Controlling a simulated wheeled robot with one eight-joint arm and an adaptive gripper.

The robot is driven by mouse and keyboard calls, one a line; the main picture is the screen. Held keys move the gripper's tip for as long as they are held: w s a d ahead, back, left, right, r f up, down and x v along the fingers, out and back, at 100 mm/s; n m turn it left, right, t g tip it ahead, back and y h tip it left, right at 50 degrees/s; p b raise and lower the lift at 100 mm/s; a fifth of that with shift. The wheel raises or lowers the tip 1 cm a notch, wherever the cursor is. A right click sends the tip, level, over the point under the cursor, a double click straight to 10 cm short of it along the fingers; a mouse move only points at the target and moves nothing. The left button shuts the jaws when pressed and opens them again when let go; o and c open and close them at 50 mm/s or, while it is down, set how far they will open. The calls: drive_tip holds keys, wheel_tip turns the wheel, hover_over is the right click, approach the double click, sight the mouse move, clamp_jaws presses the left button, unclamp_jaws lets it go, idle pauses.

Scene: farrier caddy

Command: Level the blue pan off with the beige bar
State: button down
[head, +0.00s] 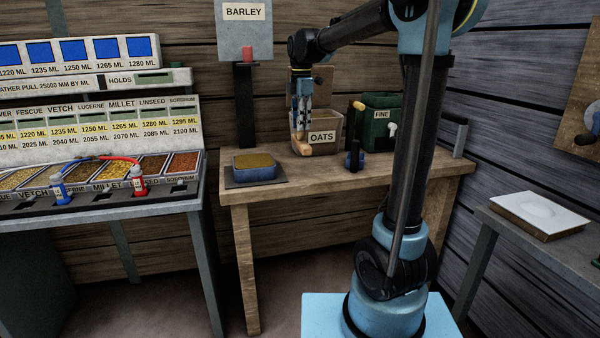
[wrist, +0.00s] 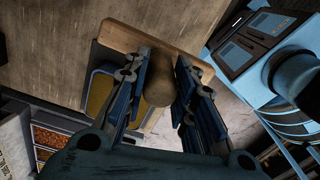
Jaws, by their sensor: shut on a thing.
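The blue pan (head: 256,173) sits on a dark mat at the left part of the wooden bench, holding golden grain (head: 254,160). In the wrist view the pan's grain (wrist: 100,94) shows at the left, partly hidden by my finger and the bar. My gripper (head: 301,132) is to the right of the pan, in front of the OATS bin. It is shut on the round handle (wrist: 158,82) of the beige bar (wrist: 130,38). In the head view the bar (head: 300,148) is held higher than the pan and apart from it.
The OATS bin (head: 330,137) and green FINE box (head: 381,110) stand behind and right of my gripper. A small dark-blue object with an upright handle (head: 354,157) stands near the bench front. A grain console (head: 90,195) is at the left. A BARLEY hopper (head: 244,40) stands behind the pan.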

sight(301, 147)
drive_tip(key=shift+a, duration=0.1)
drive_tip(key=shift+f, duration=4.8)
drive_tip(key=shift+f, duration=0.15)
drive_tip(key=c, duration=1.3)
unclamp_jaws()
wheel_tip(301, 147, up, 17)
drive_tip(key=shift+a+r, duration=0.1)
drive_tip(key=shift+r, duration=0.1)
